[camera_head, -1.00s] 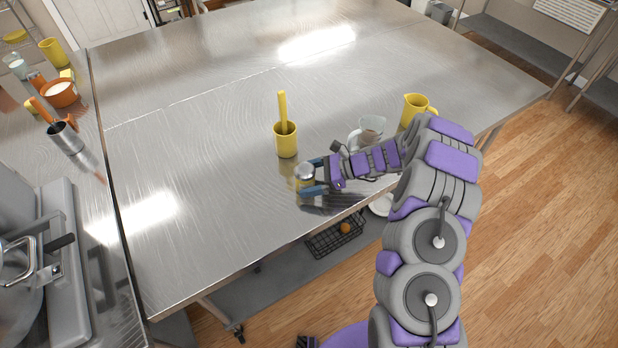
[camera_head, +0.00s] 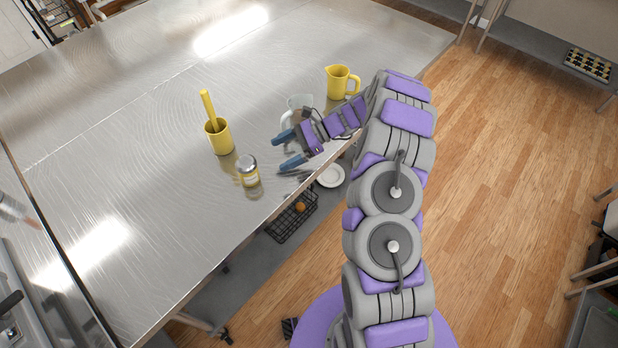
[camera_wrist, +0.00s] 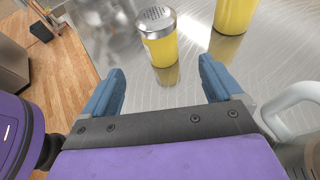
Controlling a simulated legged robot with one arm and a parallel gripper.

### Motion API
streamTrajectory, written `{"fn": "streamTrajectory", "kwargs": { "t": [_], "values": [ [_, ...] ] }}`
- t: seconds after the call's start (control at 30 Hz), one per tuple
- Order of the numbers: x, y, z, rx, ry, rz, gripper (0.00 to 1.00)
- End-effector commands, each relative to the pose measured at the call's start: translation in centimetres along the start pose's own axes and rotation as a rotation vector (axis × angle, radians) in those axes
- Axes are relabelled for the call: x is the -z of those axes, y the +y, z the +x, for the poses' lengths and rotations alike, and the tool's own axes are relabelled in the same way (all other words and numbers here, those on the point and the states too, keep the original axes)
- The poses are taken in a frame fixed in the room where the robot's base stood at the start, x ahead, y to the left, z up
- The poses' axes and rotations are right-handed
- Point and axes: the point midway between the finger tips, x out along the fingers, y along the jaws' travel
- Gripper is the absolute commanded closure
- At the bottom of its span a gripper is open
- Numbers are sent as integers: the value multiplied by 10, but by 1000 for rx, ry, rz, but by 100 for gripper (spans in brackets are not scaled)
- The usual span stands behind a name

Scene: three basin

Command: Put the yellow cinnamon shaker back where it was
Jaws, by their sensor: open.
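The cinnamon shaker (camera_head: 248,172) stands upright on the metal table, near its front edge. It has a silver perforated lid and a yellow body, clear in the wrist view (camera_wrist: 161,48). My gripper (camera_head: 282,151) is open and empty, to the right of the shaker and apart from it. In the wrist view the blue fingers (camera_wrist: 160,88) are spread wide, with the shaker standing beyond the fingertips, between their lines.
A yellow cup (camera_head: 220,140) with a yellow handle sticking out stands just behind the shaker. A clear measuring cup (camera_head: 297,103) and a yellow pitcher (camera_head: 340,83) stand close to my arm. The table (camera_head: 110,170) is clear left of the shaker.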

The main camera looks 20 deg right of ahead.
Motion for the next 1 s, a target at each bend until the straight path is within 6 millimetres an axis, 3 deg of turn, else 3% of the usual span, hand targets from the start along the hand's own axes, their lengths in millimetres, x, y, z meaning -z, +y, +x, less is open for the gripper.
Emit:
{"fn": "streamTrajectory", "kwargs": {
  "t": [0.17, 0.37, 0.5, 0.7, 1.0],
  "values": [
    [-6, 2, -1, -9, 2, -15, 7],
    [-56, 27, 3, -87, 42, -149, 7],
    [-99, 59, 6, -175, 93, -286, 7],
    [-146, 112, 4, -300, 182, -479, 7],
    [-185, 198, -12, -487, 341, -750, 7]
  ]
}}
